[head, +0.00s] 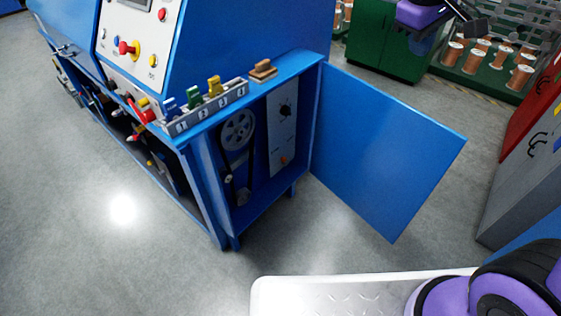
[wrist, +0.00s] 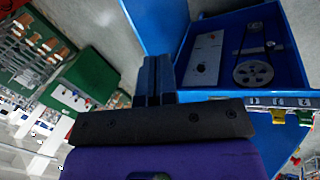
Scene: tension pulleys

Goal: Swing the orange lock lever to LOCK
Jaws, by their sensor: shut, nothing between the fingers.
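The blue machine cabinet (head: 262,190) has its side compartment open. Inside it, a light grey panel (head: 281,135) carries a black knob (head: 286,111) and, near its lower end, a small orange part (head: 284,160) that looks like the lock lever. Its exact position and any LOCK mark are too small to read. The panel also shows in the wrist view (wrist: 205,55), where the lever is only a faint spot. My gripper (wrist: 155,62) is shut and empty, well apart from the panel. In the head view it is at the upper right (head: 476,24).
The open blue door (head: 385,145) stands out to the right of the compartment. A pulley (head: 238,130) with a belt sits left of the panel. A numbered rack (head: 207,106) with coloured pieces and a wooden block (head: 263,70) are on top. Floor in front is clear.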

